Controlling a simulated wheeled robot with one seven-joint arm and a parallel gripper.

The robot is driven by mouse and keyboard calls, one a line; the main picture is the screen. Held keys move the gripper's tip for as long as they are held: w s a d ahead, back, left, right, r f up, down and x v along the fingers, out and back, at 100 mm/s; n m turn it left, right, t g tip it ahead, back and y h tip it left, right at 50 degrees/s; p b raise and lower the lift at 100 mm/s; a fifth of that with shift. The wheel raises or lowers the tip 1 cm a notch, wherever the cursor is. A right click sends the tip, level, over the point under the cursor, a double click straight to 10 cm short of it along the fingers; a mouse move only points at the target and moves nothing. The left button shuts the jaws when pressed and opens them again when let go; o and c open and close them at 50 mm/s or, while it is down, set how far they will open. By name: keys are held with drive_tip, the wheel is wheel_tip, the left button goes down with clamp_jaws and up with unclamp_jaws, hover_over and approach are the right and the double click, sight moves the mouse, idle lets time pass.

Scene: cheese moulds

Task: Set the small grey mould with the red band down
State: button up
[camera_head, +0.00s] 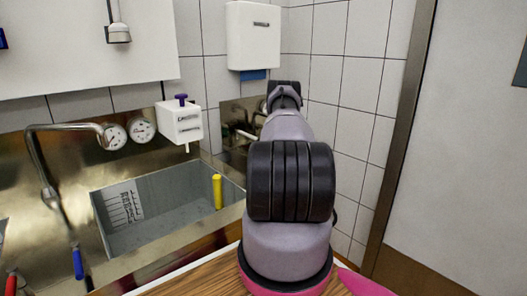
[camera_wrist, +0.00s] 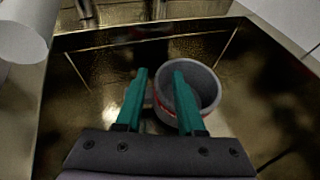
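The small grey mould (camera_wrist: 205,82) with a red band shows in the wrist view, right of the middle. It looks upright, with its open top toward the camera, inside a metal-walled basin. Part of the red band shows low on its left side. My gripper (camera_wrist: 159,75) has two green fingers, spread apart across the mould's left wall. The right finger reaches over the opening, and the left finger is outside. Gaps show between the fingers and the wall. In the head view my arm hides my gripper and the mould.
In the wrist view, metal basin walls (camera_wrist: 75,42) surround the mould, and a white cylinder (camera_wrist: 25,28) stands at top left. In the head view, a grey sink (camera_head: 165,225) with a yellow upright piece (camera_head: 217,191) lies left of my arm, below a tap (camera_head: 65,127).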

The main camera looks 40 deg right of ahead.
drive_tip(key=w+r+v, duration=0.1)
drive_tip(key=v, duration=1.1)
drive_tip(key=w+a+r+n+t+y, duration=0.1)
drive_tip(key=w+a+r+n+y, duration=0.2)
drive_tip(key=a+r, duration=0.5)
drive_tip(key=w+a+r+n+y, duration=0.15)
drive_tip(key=a+r+n, duration=0.25)
drive_tip(key=a+r, duration=0.4)
drive_tip(key=s+a+r+n+g+y, duration=0.1)
drive_tip(key=s+a+r+n+y, duration=0.3)
drive_tip(key=a+r, duration=0.55)
drive_tip(key=s+a+r+n+g+y, duration=0.2)
drive_tip(key=s+a+r+n, duration=0.3)
drive_tip(key=a+r, duration=0.4)
drive_tip(key=s+a+r+n+g, duration=0.2)
drive_tip(key=s+a+r+n, duration=0.1)
drive_tip(key=s+a+n, duration=0.3)
drive_tip(key=s+a+r+n+g, duration=0.1)
drive_tip(key=s+a+r+n, duration=0.25)
drive_tip(key=s+a, duration=0.55)
drive_tip(key=s+n+h, duration=0.4)
drive_tip(key=s+n, duration=0.6)
drive_tip(key=s, duration=1)
drive_tip(key=shift+a+g, duration=0.15)
drive_tip(key=shift+g, duration=0.15)
